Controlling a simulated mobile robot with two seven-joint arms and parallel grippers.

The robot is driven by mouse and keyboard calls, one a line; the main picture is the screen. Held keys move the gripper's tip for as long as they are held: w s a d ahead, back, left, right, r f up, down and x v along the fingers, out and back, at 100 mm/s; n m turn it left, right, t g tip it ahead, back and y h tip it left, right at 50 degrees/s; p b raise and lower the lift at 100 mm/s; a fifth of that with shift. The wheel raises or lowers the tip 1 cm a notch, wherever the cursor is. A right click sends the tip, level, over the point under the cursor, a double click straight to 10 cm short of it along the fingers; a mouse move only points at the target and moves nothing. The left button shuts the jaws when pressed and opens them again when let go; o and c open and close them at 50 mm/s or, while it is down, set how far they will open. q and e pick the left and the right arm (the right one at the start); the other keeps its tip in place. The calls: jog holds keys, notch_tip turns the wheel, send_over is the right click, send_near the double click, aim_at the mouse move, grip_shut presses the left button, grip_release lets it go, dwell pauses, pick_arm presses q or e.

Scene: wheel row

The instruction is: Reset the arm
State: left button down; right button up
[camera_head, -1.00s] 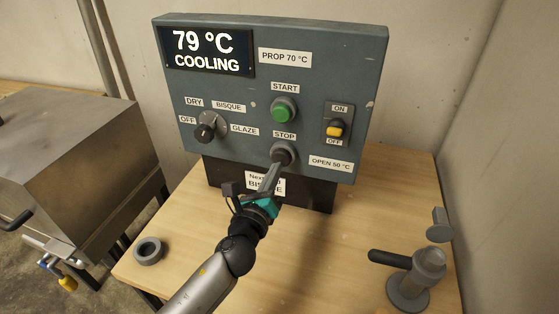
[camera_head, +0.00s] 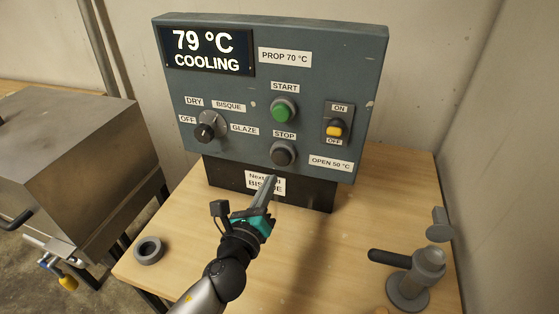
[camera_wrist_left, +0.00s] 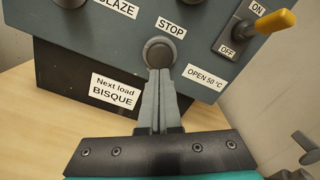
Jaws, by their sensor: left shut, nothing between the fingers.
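My left gripper (camera_head: 269,182) is shut and empty, in front of the control panel (camera_head: 310,88) and a little below its dark STOP button (camera_head: 283,153). In the left wrist view the closed fingers (camera_wrist_left: 159,78) point at the STOP button (camera_wrist_left: 159,52), which shows just beyond the tips. In the head view the fingers stand apart from the button. The display (camera_head: 206,52) reads 79 °C COOLING. My right gripper is not in view.
The panel also has a green START button (camera_head: 284,109), a rotary knob (camera_head: 205,132) and a yellow-tipped switch (camera_head: 335,128). A grey ring (camera_head: 149,251) and a grey handled device (camera_head: 411,278) stand on the wooden table (camera_head: 330,262). A metal box (camera_head: 75,155) is at left.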

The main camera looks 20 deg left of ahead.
pick_arm(q)
jog(key=shift+s, duration=0.35)
